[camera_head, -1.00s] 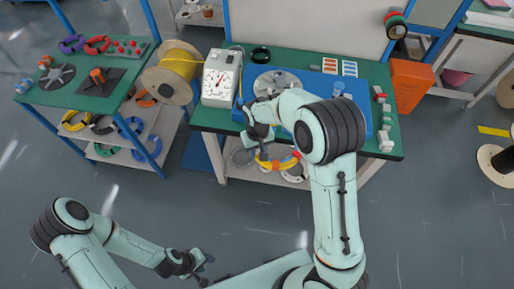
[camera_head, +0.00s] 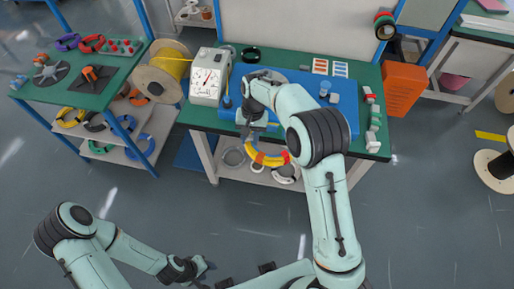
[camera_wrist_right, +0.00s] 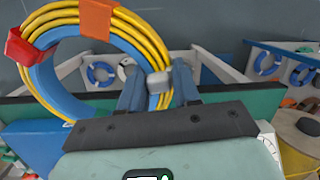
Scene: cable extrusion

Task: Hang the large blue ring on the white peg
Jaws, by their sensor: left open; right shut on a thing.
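My right gripper (camera_head: 258,128) is shut on a ring (camera_head: 267,155) with yellow strands outside and a blue inner band. It hangs in front of the green workbench's near edge in the head view. In the right wrist view the ring (camera_wrist_right: 62,85) runs between the fingers (camera_wrist_right: 158,88), beside a small grey block (camera_wrist_right: 159,82); an orange band (camera_wrist_right: 97,18) and a red clip (camera_wrist_right: 22,47) sit on it. My left gripper (camera_head: 203,268) is open and empty, low over the floor, far from the ring. I cannot make out the white peg.
A dial box (camera_head: 208,78) and a spool of yellow cable (camera_head: 160,72) stand left of my right arm. Plain blue rings, one (camera_head: 140,146) on the left bench's lower shelf, lie apart. An orange bin (camera_head: 403,88) stands right. The front floor is clear.

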